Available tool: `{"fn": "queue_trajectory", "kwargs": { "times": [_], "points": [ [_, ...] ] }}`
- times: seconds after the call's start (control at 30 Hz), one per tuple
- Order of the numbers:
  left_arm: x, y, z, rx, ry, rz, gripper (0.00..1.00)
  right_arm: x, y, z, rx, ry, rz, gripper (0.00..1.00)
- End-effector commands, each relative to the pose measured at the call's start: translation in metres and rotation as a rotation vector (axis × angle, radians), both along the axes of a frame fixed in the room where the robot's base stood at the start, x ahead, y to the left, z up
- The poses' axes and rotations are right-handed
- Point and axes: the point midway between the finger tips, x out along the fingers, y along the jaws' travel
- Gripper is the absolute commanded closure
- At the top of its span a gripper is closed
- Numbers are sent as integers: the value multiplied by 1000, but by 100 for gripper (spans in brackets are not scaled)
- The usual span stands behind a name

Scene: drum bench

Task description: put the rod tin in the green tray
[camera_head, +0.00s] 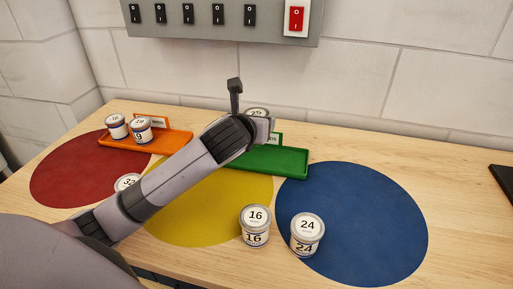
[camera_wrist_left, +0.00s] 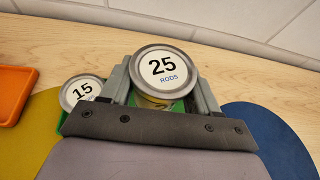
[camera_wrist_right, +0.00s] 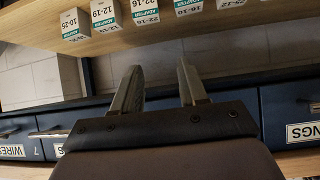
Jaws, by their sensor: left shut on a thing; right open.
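The rod tin, a round tin marked 25 RODS (camera_wrist_left: 163,68), is held between the fingers of my left gripper (camera_wrist_left: 160,88). In the head view its lid (camera_head: 257,112) shows at the back, beside my left gripper (camera_head: 264,128). The green tray (camera_head: 285,163) lies at the back middle, partly hidden by my left arm. The tin appears over or just behind the tray; its bottom is hidden, so I cannot tell whether it touches. My right gripper (camera_wrist_right: 158,88) is open and empty, away from the bench top.
A tin marked 15 (camera_wrist_left: 83,92) is close to the left finger. Two tins stand in the orange tray (camera_head: 172,139). Tin 16 (camera_head: 255,226) and tin 24 (camera_head: 307,235) stand at the front. Another tin (camera_head: 126,181) is partly behind my arm. The blue disc (camera_head: 360,220) is mostly clear.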

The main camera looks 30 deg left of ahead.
Motion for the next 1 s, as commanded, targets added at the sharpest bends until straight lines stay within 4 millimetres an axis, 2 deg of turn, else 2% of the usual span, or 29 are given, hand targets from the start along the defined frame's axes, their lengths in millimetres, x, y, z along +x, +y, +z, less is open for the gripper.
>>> {"fn": "queue_trajectory", "kwargs": {
  "times": [0.03,0.33,0.53,0.97,1.0],
  "points": [
    [0,0,-12,-2,2,1,82,0,0,-3,0,0,0,57],
    [0,0,-36,-2,-1,1,82,0,0,-7,0,0,0,57],
    [0,0,-67,-2,1,1,82,0,0,-13,0,1,0,57],
    [0,0,-73,1,-2,0,82,0,0,-12,1,1,-1,57],
    [0,0,-73,0,-1,0,26,0,0,-12,1,1,-1,57]
  ]
}}
